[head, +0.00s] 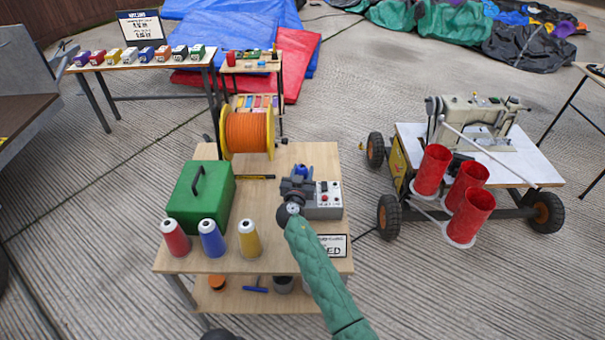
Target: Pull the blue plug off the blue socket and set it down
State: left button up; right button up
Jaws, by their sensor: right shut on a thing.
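My right gripper (298,181) reaches in from the bottom on a green quilted arm to the right part of the wooden table (262,262). It is shut on a small blue piece, which I take to be the blue plug (301,170); only its top shows past the dark fingers. The gripper is over or right beside a grey control box (326,205) with a white panel and a red button. The fingers hide the blue socket, so I cannot tell whether plug and socket touch.
A sign (332,246) is at the front right. Bare tabletop lies in the middle and back right.

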pick_arm(q)
jog(key=shift+r, duration=0.25)
pick_arm(e)
jog(key=shift+r, duration=1.15)
pick_arm(q)
jog(key=shift+r+p, duration=0.35)
jog(key=shift+p, duration=0.2)
pick_arm(e)
jog(key=shift+r, duration=1.95)
